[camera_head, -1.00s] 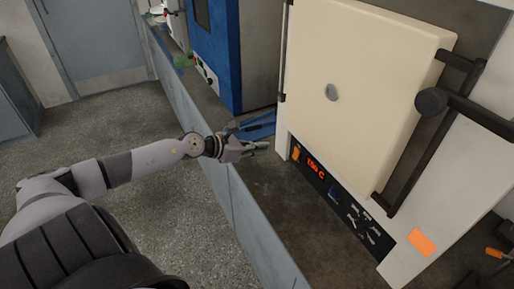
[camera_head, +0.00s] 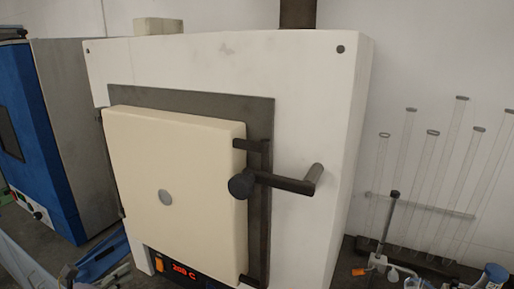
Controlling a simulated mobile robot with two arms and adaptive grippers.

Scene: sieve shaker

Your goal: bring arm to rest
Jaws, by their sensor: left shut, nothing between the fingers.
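Most of my left arm is outside the view. My right gripper is not in view.
A white furnace (camera_head: 318,110) with a closed cream door (camera_head: 175,165), a dark handle (camera_head: 285,183) and a red display (camera_head: 184,270) fills the middle. A blue cabinet (camera_head: 45,140) stands left. A blue object (camera_head: 103,258) lies before it. Glass tubes (camera_head: 440,170) stand right.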

